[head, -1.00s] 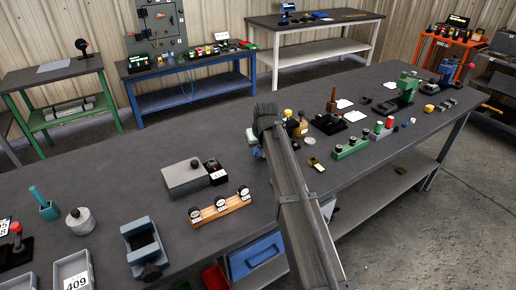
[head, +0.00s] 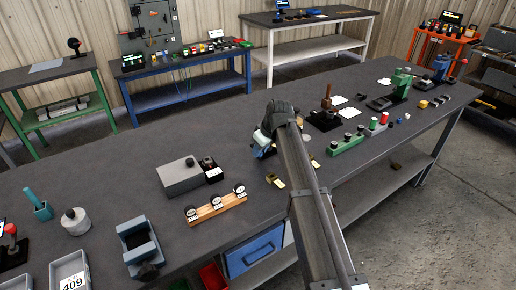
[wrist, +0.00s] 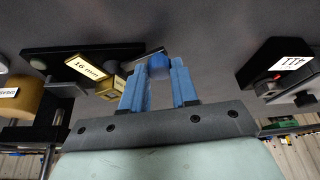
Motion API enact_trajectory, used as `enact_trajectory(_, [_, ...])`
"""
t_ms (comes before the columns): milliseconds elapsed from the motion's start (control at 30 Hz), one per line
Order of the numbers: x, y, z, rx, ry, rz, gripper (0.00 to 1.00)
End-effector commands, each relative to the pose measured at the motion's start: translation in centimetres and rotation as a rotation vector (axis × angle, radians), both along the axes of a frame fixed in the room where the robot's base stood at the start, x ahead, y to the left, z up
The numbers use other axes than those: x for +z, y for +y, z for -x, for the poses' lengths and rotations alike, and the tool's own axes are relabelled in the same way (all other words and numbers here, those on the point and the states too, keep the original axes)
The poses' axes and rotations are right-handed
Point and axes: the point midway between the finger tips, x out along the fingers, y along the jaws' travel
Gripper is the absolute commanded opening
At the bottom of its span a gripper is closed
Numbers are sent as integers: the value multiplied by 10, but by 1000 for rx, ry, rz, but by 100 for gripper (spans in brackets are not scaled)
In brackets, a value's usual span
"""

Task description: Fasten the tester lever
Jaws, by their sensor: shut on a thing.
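My gripper (wrist: 158,88) shows in the wrist view with its two blue fingers closed on a small round blue piece (wrist: 157,65) at the fingertips. The piece's far side and what it joins, if anything, are hidden. In the head view my pale hand (head: 263,138) is over the middle of the bench, mostly covered by my arm, so the fingertips cannot be made out. I cannot tell which item is the tester lever. A dark unit labelled 411 (wrist: 290,62) with a small red part stands to the right in the wrist view.
In the head view, a grey box (head: 178,177) and a wooden rack with round dials (head: 216,207) are left; a green block (head: 345,146) is right.

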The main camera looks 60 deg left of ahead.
Motion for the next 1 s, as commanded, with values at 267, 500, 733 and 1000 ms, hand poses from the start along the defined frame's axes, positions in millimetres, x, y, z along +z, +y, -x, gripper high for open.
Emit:
enact_trajectory(267, [0,-8,-6,138,1,1,0])
enact_trajectory(500, [0,-14,-13,257,1,0,0])
enact_trajectory(733, [0,-18,-19,373,0,0,0])
enact_trajectory(1000, [0,-23,-27,507,1,0,0])
